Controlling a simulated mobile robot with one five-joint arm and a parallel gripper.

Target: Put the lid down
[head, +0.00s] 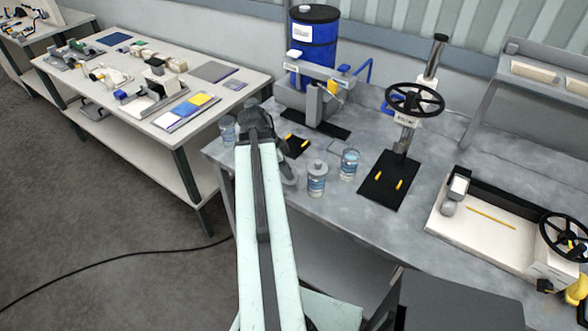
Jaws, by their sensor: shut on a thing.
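My gripper (287,166) is at the far end of my pale arm, over the front left part of the grey workbench (335,210). It is shut on a small grey piece (289,181) that looks like the lid; the arm hides part of it and its exact tilt is unclear. Just right of it stands an upright clear jar (317,181) with a grey top and a blue band. A second clear jar (349,165) with a blue band stands behind and to the right. A third jar (228,129) stands at the bench's left end, left of my arm.
A blue drum (315,45) stands at the back. A grey press-like device (313,100) is in front of it. A handwheel press (402,125) on a black plate stands right of the jars. A white tray (480,235) lies farther right. Bare bench shows in front of the jars.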

